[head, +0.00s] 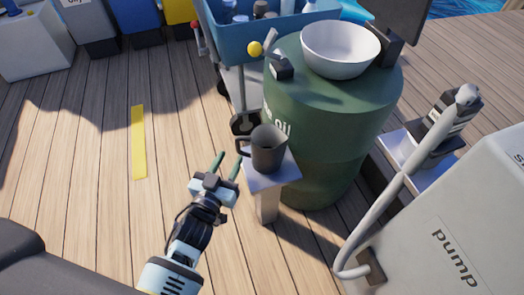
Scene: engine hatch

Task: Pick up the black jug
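The black jug (268,149) stands upright on a small pale pedestal (287,173). Its handle (242,147) points left. My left gripper (226,165) is just left of the jug and a little nearer to me. Its two green-tipped fingers are spread apart, with nothing between them, and point up toward the handle side. The fingers look apart from the jug. My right gripper does not show.
A green oil drum (325,130) stands close behind the pedestal, with a white bowl (340,50) on top. A pump cabinet (450,235) with a pale hose (378,220) is at right. A blue-topped cart (245,35) stands behind.

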